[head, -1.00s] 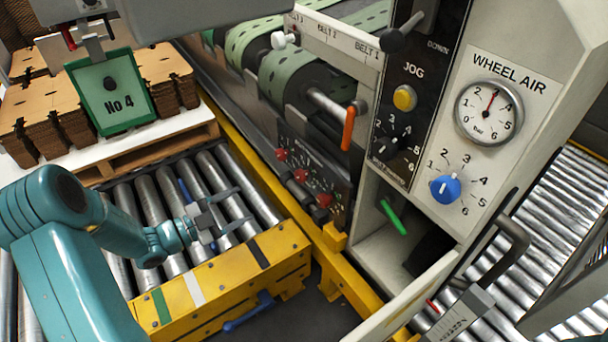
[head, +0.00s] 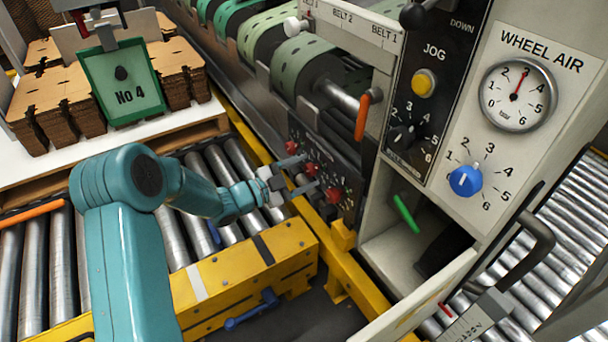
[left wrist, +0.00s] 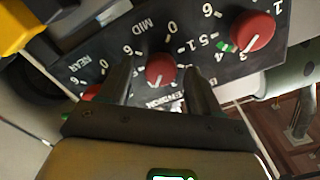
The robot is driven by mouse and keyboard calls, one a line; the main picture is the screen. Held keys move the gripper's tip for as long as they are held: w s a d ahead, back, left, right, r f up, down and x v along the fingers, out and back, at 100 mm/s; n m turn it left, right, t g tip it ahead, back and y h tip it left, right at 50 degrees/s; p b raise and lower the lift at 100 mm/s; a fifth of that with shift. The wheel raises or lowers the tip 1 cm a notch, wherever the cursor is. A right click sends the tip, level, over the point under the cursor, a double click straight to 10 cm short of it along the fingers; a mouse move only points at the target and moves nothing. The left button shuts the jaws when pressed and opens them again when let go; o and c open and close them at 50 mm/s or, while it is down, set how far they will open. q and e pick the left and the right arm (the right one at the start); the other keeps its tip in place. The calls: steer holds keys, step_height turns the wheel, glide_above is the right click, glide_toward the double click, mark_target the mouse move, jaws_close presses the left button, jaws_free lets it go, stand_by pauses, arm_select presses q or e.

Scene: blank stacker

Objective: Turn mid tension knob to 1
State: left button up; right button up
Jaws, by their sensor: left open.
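The black tension panel (head: 345,172) carries three red knobs. The mid tension knob (head: 312,169) is the middle one, and it also shows in the left wrist view (left wrist: 160,69) beside the MID lettering. My left gripper (head: 305,174) is open in front of the panel. In the left wrist view its two dark fingers (left wrist: 160,78) stand either side of the mid knob, with gaps visible. I cannot tell whether they reach its depth. The knob's setting is not clear to me. My right gripper is not in view.
The red NEAR knob (left wrist: 92,91) lies close to one finger. Another red knob (left wrist: 252,31) is on the other side. A yellow rail (head: 245,262) and rollers (head: 190,235) lie below my arm. An orange lever (head: 362,118) sticks out above the panel.

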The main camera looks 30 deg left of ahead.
arm_select(q)
steer(key=shift+w+d, duration=0.1)
steer(key=shift+w, duration=0.15)
steer(key=c, duration=1)
steer(key=shift+c, duration=0.2)
